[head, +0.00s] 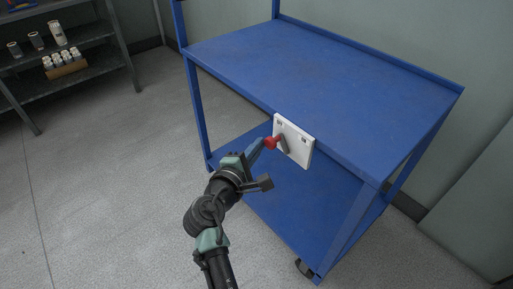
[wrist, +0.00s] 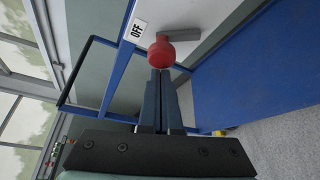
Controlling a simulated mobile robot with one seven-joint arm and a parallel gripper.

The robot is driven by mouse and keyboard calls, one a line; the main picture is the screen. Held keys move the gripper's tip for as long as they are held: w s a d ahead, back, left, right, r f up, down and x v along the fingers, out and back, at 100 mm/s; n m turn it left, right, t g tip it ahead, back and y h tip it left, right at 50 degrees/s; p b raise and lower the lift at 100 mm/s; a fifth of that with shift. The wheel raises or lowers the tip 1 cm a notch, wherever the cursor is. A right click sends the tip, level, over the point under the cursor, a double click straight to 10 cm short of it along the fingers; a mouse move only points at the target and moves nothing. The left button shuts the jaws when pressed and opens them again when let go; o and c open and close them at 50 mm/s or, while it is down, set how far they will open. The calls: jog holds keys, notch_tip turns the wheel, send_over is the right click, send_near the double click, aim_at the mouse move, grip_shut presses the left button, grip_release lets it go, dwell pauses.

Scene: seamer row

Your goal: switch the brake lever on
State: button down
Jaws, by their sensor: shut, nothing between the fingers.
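The brake lever (head: 271,142) has a red knob on a grey arm and is mounted on a white plate (head: 298,146) at the front edge of the blue cart. In the wrist view the red knob (wrist: 161,53) sits just past my fingertips, with the grey arm running right from it. An "OFF" label (wrist: 137,31) shows on the plate left of the knob. My gripper (head: 255,151) is shut and empty, its fingertips at or very near the knob; I cannot tell whether they touch. In the wrist view my shut fingers (wrist: 160,75) point at the knob.
The blue cart (head: 330,70) has a bare top and a lower shelf (head: 290,215), with a caster at the front corner. A dark shelf (head: 95,72) with cans and a small carton stands at the far left. The grey floor (head: 110,170) left of the cart is clear.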

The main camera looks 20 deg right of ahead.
jog(key=shift+s+r+m+b, duration=0.15)
jog(key=shift+m+b, duration=0.35)
jog(key=shift+b, duration=0.25)
jog(key=shift+d+t, duration=0.1)
jog(key=shift+t, duration=0.2)
jog(key=m+b, duration=0.1)
jog(key=b, duration=0.2)
jog(key=s+m+t+h+b, duration=0.1)
jog(key=m+b, duration=0.1)
jog(key=b, duration=0.1)
jog(key=m+b, duration=0.1)
jog(key=b, duration=0.2)
jog(key=shift+s+d+r+t, duration=0.15)
jog(key=shift+s+d+t, duration=0.1)
jog(key=shift+s+t, duration=0.15)
jog(key=s+m+h+b, duration=0.1)
jog(key=m+b, duration=0.2)
jog(key=b, duration=0.2)
jog(key=s+m+h+b, duration=0.1)
jog(key=m+b, duration=0.2)
jog(key=b, duration=0.2)
jog(key=s+d+r+m+h+b, duration=0.1)
jog(key=m+h+b, duration=0.1)
jog(key=b, duration=0.3)
jog(key=shift+m+b, duration=0.35)
jog(key=shift+m, duration=0.05)
jog(key=shift+r, duration=0.1)
jog(key=shift+d+r+h, duration=0.1)
jog(key=shift+r+h, duration=0.05)
jog(key=shift+h, duration=0.15)
